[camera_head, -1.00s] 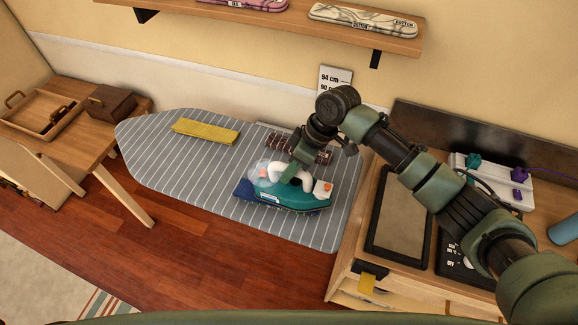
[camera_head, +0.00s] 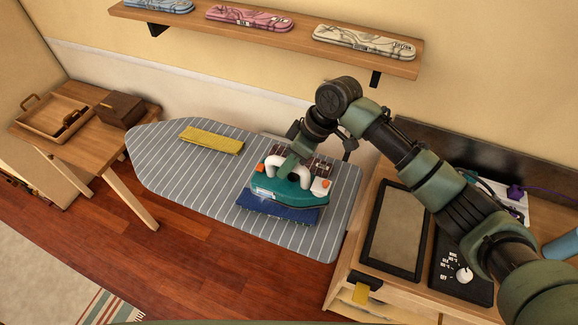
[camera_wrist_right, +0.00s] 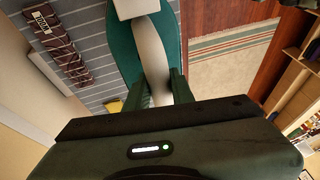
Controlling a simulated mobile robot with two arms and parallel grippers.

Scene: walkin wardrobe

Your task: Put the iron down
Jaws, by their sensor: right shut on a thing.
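The teal iron (camera_head: 292,190) with a white handle is in my right gripper (camera_head: 284,168), which is shut on the handle. The iron is upright, over the back part of a folded blue cloth (camera_head: 272,212), and seems lifted off it. In the right wrist view the iron (camera_wrist_right: 122,48) and its pale handle (camera_wrist_right: 153,60) lie between my fingers. My left gripper is out of view.
A folded yellow cloth (camera_head: 212,140) lies on the board's left half. A wooden cabinet (camera_head: 350,275) with a dark-framed panel (camera_head: 395,230) stands at right. A table with a tray (camera_head: 55,117) and a brown box (camera_head: 120,108) is at left. A shelf (camera_head: 275,38) is above.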

